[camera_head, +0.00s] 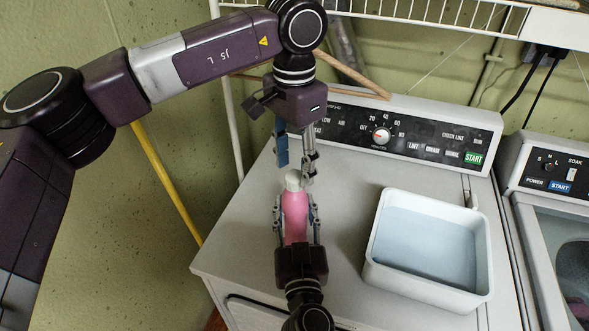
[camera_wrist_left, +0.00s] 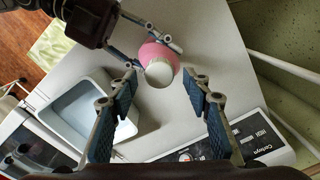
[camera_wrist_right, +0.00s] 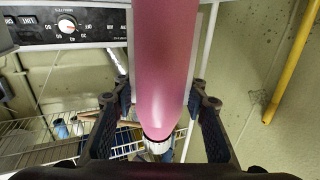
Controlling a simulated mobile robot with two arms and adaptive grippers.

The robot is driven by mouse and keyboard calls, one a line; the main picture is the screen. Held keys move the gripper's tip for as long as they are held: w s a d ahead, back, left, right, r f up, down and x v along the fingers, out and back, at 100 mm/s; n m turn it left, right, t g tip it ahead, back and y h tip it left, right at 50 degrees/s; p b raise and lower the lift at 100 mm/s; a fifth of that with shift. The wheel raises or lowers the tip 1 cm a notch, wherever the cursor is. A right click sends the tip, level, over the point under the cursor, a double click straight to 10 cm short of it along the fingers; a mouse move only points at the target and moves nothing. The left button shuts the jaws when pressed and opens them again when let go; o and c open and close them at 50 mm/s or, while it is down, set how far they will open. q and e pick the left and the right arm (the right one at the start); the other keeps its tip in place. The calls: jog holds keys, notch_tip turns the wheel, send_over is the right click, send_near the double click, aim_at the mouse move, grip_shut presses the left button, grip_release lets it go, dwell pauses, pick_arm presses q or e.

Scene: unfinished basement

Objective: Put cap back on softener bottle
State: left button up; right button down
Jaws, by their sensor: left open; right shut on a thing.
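A pink bottle (camera_head: 294,216) stands upright over the white dryer top, with a pale cap (camera_head: 293,180) at its upper end. My right gripper (camera_head: 296,207) is shut around the bottle's body from the front. In the right wrist view the bottle (camera_wrist_right: 165,60) runs between its fingers, with the pale cap (camera_wrist_right: 157,147) at the narrow end. My left gripper (camera_head: 296,168) is open and points down just above the cap. In the left wrist view the cap (camera_wrist_left: 160,73) shows between its spread fingers. Whether the cap is fully seated cannot be told.
A white tub (camera_head: 378,264) with pale blue inside sits on the dryer top (camera_head: 240,255) to the right of the bottle. The dryer's control panel (camera_head: 400,133) rises behind. A washer (camera_head: 555,190) stands at the right. A wire shelf (camera_head: 430,14) hangs above.

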pick_arm(q)
notch_tip(320, 180, up, 3)
jog(key=shift+f, duration=0.2)
jog(key=shift+c, duration=0.3)
